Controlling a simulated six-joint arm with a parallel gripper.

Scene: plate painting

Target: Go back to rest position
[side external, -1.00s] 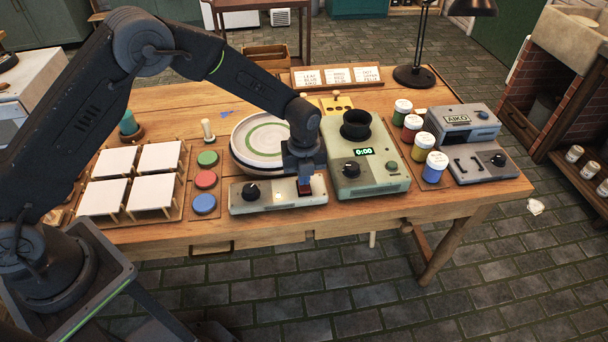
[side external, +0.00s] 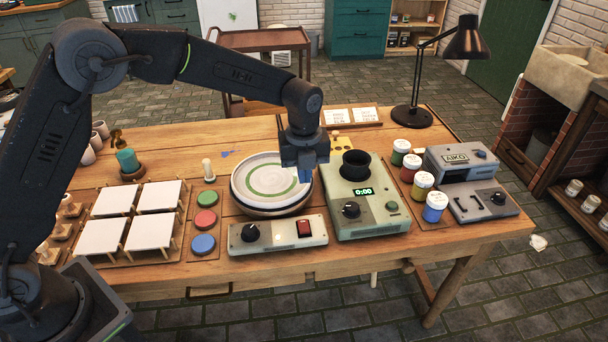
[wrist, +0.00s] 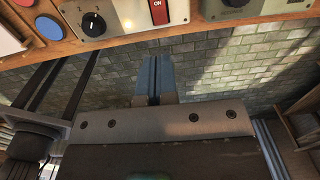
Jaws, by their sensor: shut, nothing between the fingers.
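My gripper (side external: 307,174) hangs fingers down above the workbench, between the banding wheel's plate and the grey-green machine. Its blue fingers are shut and empty in the wrist view (wrist: 162,62). Below it, apart from it, is the control box (side external: 278,235) with a black knob (side external: 250,233) and a red switch (side external: 304,228). In the wrist view the red switch (wrist: 159,11) reads ON. A white plate with green rings (side external: 268,177) lies on the round wheel (side external: 262,210), partly covered by my gripper.
The grey-green machine (side external: 375,218) with a black cup and a 0:00 display stands close right. Paint jars (side external: 410,167), a grey AIKO machine (side external: 465,170) and a tall lamp (side external: 412,115) are farther right. White tiles (side external: 157,196) and coloured discs (side external: 206,220) lie left.

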